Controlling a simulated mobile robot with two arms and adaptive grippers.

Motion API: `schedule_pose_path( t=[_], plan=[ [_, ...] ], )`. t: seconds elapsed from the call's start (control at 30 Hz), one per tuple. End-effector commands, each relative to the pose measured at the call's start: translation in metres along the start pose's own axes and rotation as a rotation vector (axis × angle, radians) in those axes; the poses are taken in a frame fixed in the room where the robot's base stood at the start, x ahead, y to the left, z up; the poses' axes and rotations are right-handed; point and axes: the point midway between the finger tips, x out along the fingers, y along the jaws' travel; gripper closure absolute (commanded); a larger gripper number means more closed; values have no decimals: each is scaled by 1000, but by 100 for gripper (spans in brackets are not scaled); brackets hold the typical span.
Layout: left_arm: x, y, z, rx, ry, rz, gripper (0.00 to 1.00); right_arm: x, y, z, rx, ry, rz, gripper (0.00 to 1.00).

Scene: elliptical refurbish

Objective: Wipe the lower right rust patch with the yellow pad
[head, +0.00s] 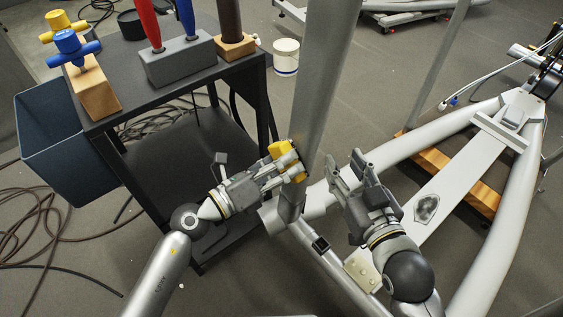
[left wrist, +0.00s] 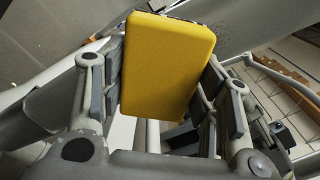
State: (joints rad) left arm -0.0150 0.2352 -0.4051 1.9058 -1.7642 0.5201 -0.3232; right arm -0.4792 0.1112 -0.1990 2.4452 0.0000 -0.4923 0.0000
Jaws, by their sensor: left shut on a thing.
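My left gripper (head: 288,158) is shut on the yellow pad (head: 278,149), beside the lower part of the grey upright post (head: 322,85). The pad also fills the middle of the left wrist view (left wrist: 168,62), held upright between the two fingers. I cannot tell whether the pad touches the post. No clear rust patch shows; the pad and gripper hide part of the post. A dark grey blotchy patch (head: 427,208) lies on the flat light beam at right. My right gripper (head: 352,166) is open and empty, right of the post.
A black cart (head: 130,70) at left carries a grey holder (head: 178,62) with red and blue handles, and wooden blocks with yellow and blue knobs. A blue bin (head: 60,145) stands beside it. Frame tubes (head: 490,260) spread at right. Cables lie on the floor at left.

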Motion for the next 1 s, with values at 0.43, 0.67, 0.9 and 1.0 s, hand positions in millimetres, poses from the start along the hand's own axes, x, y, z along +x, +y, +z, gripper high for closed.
schedule_pose_path(
  t=[0.43,0.67,0.9,1.0],
  plan=[
    [0,13,-12,-2,7,4,63,0,-6,-38,4,217,-13,60],
    [-1,17,-16,-1,7,4,63,-4,-8,-59,7,330,-19,60],
    [-1,22,-19,-1,5,3,63,-11,-11,-79,11,450,-25,60],
    [-1,24,-21,-1,5,2,63,-14,-12,-87,13,498,-28,60]
  ],
)
